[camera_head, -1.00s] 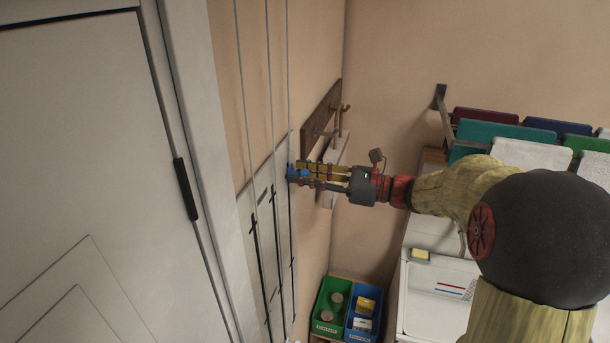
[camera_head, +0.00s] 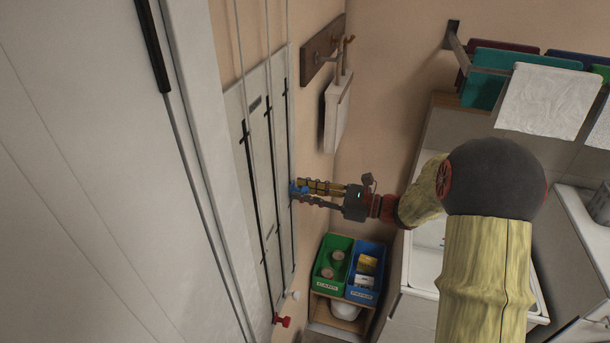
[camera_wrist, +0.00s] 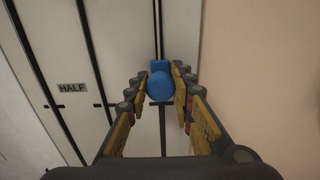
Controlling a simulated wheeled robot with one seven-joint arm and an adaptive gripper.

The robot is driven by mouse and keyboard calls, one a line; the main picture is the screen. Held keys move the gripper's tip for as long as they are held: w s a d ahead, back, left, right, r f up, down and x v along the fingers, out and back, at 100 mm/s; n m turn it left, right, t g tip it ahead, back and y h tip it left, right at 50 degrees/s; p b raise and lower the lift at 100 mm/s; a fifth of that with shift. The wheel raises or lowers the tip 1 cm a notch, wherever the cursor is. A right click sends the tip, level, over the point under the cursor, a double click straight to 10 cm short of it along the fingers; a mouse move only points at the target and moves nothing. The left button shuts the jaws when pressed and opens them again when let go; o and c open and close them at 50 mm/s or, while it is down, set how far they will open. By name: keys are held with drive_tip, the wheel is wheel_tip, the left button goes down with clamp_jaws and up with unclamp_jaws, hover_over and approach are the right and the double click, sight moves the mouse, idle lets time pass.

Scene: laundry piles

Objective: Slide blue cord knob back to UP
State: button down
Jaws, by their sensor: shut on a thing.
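The blue cord knob (camera_head: 296,188) sits on the rightmost cord, in front of a pale wall panel (camera_head: 262,90) with dark vertical slots. My gripper (camera_head: 303,191) reaches it from the right, with its fingertips at the knob. In the wrist view the blue knob (camera_wrist: 160,85) shows as a round end with a square part behind it. The two fingers of my gripper (camera_wrist: 160,78) close on it from both sides. A HALF label (camera_wrist: 72,88) is on the panel to the left. No UP label can be read.
A white board (camera_head: 337,110) hangs from wall hooks right of the panel. Green (camera_head: 332,262) and blue (camera_head: 366,270) bins stand on a low shelf below. A drying rack with cloths (camera_head: 548,100) is at upper right.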

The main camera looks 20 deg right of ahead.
sight(293, 269)
wheel_tip(293, 269, down, 39)
drive_tip(key=b, duration=1.6)
drive_tip(key=shift+r, duration=0.15)
drive_tip(key=c, duration=1.5)
unclamp_jaws()
drive_tip(key=shift+r, duration=0.1)
drive_tip(key=v, duration=1.2)
